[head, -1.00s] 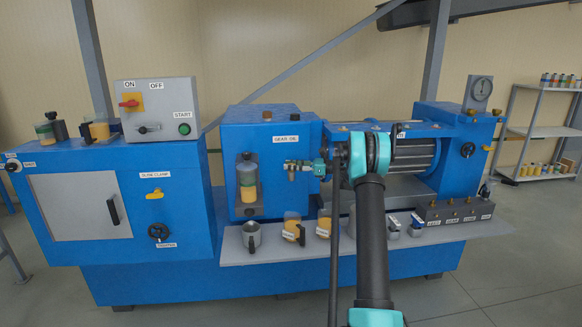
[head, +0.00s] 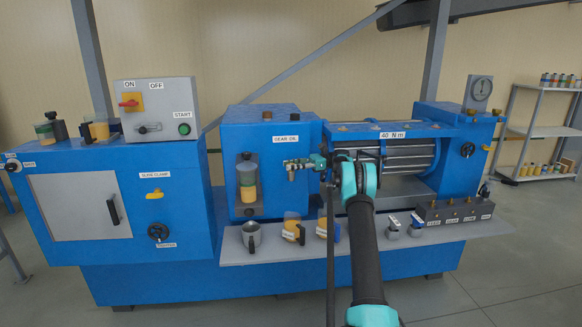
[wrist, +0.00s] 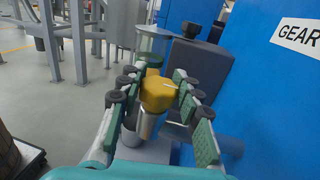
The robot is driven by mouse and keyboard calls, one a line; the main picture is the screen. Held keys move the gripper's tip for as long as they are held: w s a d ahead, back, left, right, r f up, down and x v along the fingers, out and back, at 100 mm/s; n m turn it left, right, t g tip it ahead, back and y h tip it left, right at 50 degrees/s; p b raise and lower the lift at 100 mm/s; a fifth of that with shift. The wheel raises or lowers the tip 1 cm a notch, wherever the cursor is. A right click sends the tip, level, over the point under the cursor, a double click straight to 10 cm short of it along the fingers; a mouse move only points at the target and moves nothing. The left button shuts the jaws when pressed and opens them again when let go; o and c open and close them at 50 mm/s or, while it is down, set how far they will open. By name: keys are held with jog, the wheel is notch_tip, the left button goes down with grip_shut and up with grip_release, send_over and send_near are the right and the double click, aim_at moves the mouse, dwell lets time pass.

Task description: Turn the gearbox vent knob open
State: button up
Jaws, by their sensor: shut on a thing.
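A yellow knob (wrist: 157,94) with a pale line on its top sits on a metal stem in the wrist view. I take it to be the gearbox vent knob. My gripper (wrist: 160,97) has its green-padded fingers on both sides of the knob and is shut on it. In the head view my gripper (head: 293,164) reaches in from the right, in front of the blue gearbox (head: 270,190) below its GEAR OIL label. The knob is too small and covered to make out there. A small metal fitting (head: 291,175) shows just below the fingertips.
An oil jar (head: 248,180) stands left of my gripper against the gearbox. A shelf (head: 270,252) below carries a metal mug (head: 251,236), amber jugs (head: 292,226) and small containers. The blue gearbox wall (wrist: 270,90) is close on the right in the wrist view.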

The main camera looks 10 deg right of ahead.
jog(key=o, duration=1.2)
jog(key=shift+t, duration=0.3)
